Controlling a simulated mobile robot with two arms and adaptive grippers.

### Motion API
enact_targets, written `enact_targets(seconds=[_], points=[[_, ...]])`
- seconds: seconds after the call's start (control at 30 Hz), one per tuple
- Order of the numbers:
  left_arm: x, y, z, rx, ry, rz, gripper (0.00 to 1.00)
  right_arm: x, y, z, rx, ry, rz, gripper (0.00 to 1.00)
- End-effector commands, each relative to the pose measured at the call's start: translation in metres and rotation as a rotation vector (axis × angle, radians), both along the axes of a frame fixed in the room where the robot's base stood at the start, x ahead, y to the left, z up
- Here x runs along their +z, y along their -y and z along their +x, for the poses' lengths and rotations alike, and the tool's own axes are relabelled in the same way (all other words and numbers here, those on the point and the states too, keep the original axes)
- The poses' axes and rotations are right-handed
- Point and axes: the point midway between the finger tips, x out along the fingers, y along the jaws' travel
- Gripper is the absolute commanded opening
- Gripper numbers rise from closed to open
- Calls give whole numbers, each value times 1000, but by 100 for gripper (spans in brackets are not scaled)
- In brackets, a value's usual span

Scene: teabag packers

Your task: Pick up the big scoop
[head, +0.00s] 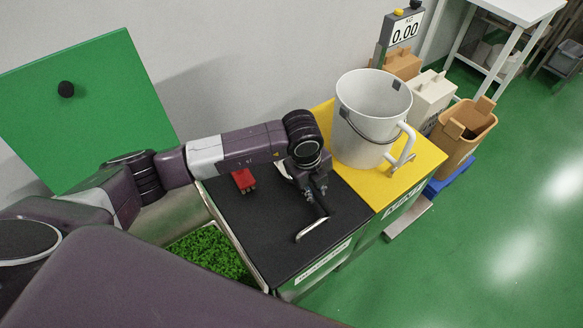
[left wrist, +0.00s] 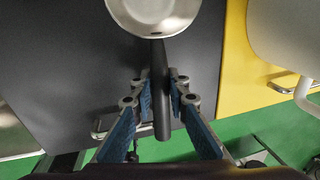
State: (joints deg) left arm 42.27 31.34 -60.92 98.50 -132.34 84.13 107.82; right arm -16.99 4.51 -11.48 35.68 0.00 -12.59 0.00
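The big scoop, with a pale metal bowl (left wrist: 155,14) and a dark handle (left wrist: 162,95), lies on the black tabletop (head: 262,232). In the left wrist view the handle points back toward my left gripper (left wrist: 161,90). Its two blue-padded fingers stand on either side of the handle, with narrow gaps showing, so it looks open around the handle. In the head view my left gripper (head: 314,198) points down over the black top and hides most of the scoop. My right gripper is not in view.
A white bucket (head: 368,115) stands on the yellow top (head: 418,165) to the right. A small red object (head: 243,180) lies left of my gripper. A metal bar handle (head: 312,230) is fixed near the front. Green leaves (head: 208,252) fill a bin at left.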

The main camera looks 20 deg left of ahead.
Motion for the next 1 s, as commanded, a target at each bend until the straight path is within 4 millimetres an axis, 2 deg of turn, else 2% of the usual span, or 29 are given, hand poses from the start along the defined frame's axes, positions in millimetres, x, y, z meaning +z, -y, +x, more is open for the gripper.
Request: enact_targets(seconds=[0.1,0.2,0.47,0.63,0.77,1.0], points=[[0,0,0,0,0,0,0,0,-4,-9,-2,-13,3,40],[1,0,1,0,1,0,0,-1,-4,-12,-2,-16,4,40],[2,0,1,0,2,0,0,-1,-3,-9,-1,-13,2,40],[12,0,2,1,3,0,0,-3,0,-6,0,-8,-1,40],[32,0,2,-1,6,-2,0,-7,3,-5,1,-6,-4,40],[94,0,2,-1,10,-2,0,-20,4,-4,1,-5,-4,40]])
